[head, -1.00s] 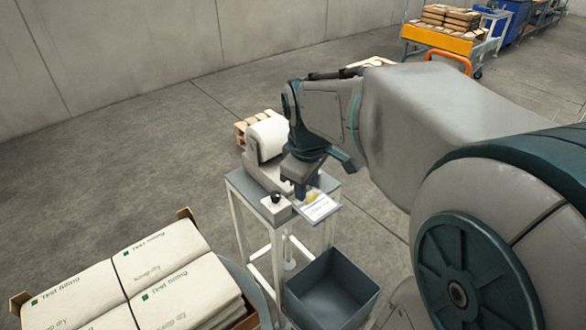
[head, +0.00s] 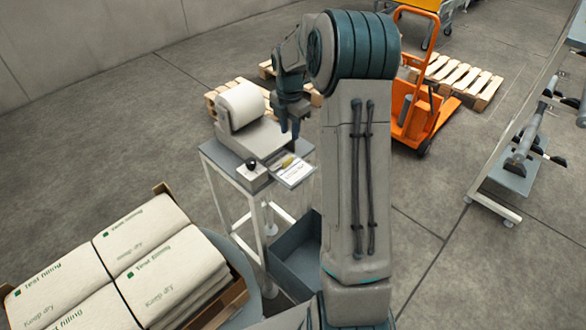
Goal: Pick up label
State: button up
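The label (head: 294,172) is a small white printed sheet with a yellowish patch. It sticks out at the front right of the grey label printer (head: 254,143), which carries a big white roll (head: 240,107). My gripper (head: 290,132) is dark, points down and hangs above and behind the label in the picture, apart from it. Its two fingers show a gap with nothing seen between them. The exact height over the label is hard to judge.
The printer stands on a light-framed stand (head: 222,172). A dark open bin (head: 297,258) is beside it, partly hidden by my arm. Stacked white sacks (head: 145,232) are at the lower left. An orange pallet truck (head: 414,110) and wooden pallets (head: 463,80) are behind.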

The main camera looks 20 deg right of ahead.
send_near(295, 168)
jog(key=shift+w+a+f+p, duration=0.2)
jog(key=shift+w, duration=0.4)
jog(key=shift+w+a+f+p, duration=0.15)
jog(key=shift+w+f, duration=0.05)
jog(key=shift+w, duration=0.35)
jog(key=shift+f+p, duration=0.95)
jog(key=shift+f, duration=1.8)
grip_shut()
